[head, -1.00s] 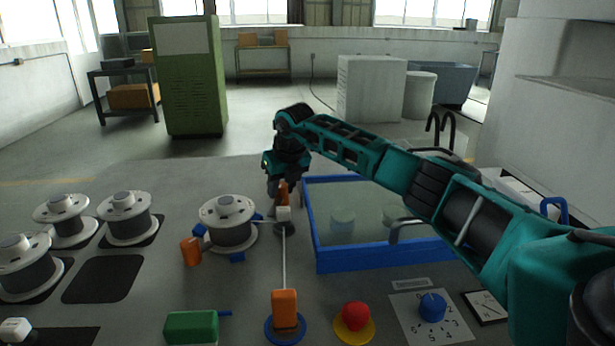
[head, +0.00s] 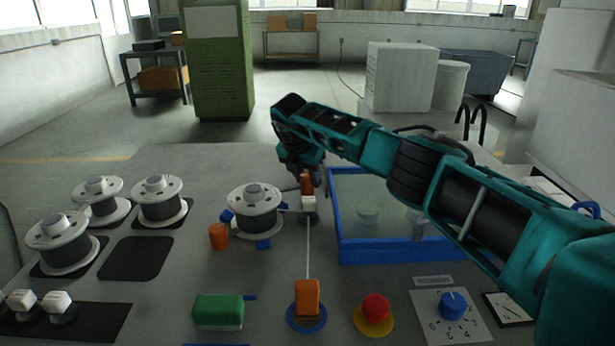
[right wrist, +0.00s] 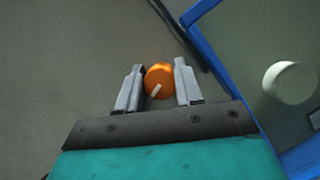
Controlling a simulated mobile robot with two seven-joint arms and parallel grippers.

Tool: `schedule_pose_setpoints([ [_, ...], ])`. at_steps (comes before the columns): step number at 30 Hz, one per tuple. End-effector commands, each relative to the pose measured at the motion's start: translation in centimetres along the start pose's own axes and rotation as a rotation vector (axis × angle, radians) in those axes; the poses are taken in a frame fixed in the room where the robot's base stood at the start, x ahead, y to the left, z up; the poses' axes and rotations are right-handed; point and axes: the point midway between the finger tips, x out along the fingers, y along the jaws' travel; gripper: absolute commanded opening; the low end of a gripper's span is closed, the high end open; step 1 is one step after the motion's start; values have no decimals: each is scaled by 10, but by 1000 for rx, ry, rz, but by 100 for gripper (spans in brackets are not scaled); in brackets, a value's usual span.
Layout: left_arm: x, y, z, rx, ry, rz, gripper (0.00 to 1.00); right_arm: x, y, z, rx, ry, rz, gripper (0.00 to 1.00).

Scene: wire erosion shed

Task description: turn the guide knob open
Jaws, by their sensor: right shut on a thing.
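The orange guide knob (right wrist: 159,82) with a white pointer mark sits between the two grey fingers of my right gripper (right wrist: 160,72) in the right wrist view. The mark slants toward the lower left of that picture. In the head view the knob (head: 306,183) shows as an orange piece above a small white block (head: 309,203), left of the blue-rimmed tank. My right gripper (head: 306,177) comes down on it from above and is shut on it. The wrist partly hides the knob's top there. My left gripper is not in view.
A wire spool (head: 254,211) stands close left of the knob and the blue-rimmed tank (head: 400,251) close right. A thin rod (head: 308,248) runs toward an orange block (head: 307,297) in front. A red button (head: 376,308) and blue dial (head: 453,305) are at front right.

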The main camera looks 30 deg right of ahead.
Motion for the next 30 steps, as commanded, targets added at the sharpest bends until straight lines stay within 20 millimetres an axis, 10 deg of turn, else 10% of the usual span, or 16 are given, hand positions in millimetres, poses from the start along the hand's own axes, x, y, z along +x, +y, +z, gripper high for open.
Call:
schedule_pose_setpoints([
  [30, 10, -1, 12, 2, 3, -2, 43, 0, 0, -1, 278, 4, -114, 0],
])
